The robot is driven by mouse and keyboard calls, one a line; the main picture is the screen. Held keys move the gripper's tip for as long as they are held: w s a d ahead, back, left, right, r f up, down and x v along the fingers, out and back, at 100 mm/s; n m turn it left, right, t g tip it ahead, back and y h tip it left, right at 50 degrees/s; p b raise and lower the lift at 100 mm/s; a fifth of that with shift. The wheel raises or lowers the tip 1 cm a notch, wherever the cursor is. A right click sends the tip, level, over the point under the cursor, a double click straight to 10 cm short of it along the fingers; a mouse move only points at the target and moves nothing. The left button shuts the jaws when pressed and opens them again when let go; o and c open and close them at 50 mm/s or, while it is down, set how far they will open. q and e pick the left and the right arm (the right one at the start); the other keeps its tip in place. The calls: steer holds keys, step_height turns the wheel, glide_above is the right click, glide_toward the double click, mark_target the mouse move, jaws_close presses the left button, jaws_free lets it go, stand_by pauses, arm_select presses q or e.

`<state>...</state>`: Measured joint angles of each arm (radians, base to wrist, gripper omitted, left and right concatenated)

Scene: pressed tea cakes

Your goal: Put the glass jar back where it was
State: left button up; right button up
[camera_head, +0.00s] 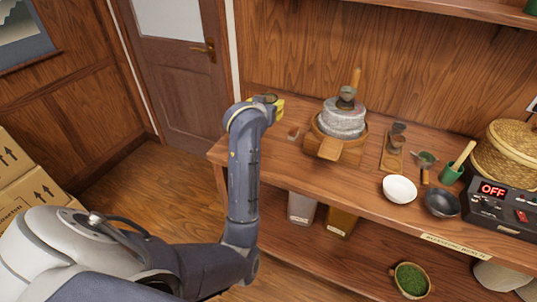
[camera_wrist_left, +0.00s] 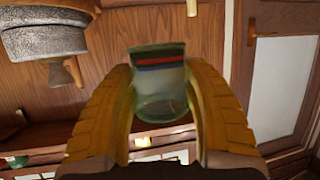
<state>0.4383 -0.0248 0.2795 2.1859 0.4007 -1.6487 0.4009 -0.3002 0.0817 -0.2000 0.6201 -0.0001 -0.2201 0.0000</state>
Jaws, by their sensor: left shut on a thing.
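The glass jar (camera_wrist_left: 160,85) is clear and greenish, with a dark and red band, and sits between the yellow fingers of my left gripper (camera_wrist_left: 163,110) in the left wrist view. The fingers are shut on its sides. In the head view my left gripper (camera_head: 265,107) is above the left end of the wooden bench (camera_head: 285,168), left of the stone mill (camera_head: 342,118). There the arm and fingers hide most of the jar. My right gripper is in neither view.
A lower shelf holds containers (camera_head: 301,208). A door (camera_head: 180,75) is behind.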

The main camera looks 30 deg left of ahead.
arm_select(q)
step_height(320, 180, down, 19)
steer(key=shift+r, duration=0.15)
stand_by(0.5)
steer(key=o, duration=1.3)
steer(key=shift+o, duration=0.2)
steer(key=v, duration=1.2)
